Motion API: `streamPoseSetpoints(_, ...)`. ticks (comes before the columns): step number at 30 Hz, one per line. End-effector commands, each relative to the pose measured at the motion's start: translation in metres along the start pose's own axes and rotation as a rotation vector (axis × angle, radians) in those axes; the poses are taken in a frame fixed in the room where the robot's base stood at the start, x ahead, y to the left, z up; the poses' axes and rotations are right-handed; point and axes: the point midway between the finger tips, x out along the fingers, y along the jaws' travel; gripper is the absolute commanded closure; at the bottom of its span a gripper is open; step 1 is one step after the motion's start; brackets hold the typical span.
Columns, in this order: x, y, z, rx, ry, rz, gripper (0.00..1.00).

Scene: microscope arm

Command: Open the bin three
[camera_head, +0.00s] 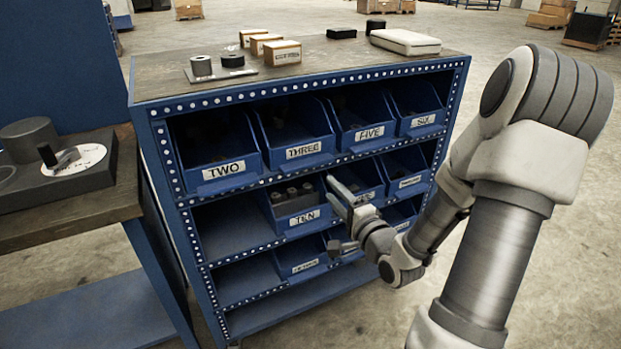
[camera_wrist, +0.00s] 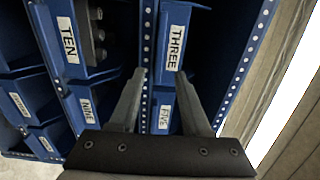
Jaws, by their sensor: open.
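Bin three is a blue bin (camera_head: 294,138) with a white THREE label, in the top row of the blue shelf rack, between bins two and five. Its front appears pushed in, in line with its neighbours. In the wrist view, bin three (camera_wrist: 175,50) appears turned sideways, just beyond the right fingertip. My gripper (camera_head: 335,212) is open and empty, in front of the middle row, below and to the right of bin three. In the wrist view its two grey fingers (camera_wrist: 161,74) are spread apart. I cannot tell how far the tips are from the bin front.
Bin two (camera_head: 221,166), bin five (camera_head: 367,131) and bin ten (camera_head: 299,209) surround the spot. Bin ten holds dark parts. Boxes and a white case (camera_head: 405,42) stand on the rack top. A workbench (camera_head: 110,215) stands at left.

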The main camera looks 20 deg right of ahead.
Motion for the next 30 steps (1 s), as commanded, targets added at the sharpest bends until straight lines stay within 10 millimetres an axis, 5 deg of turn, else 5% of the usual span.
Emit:
streamPoseSetpoints(15,0.102,0.001,0.001,0.000,-0.001,-0.002,0.53)
streamPoseSetpoints(30,0.119,0.000,0.000,0.001,0.000,0.000,0.53)
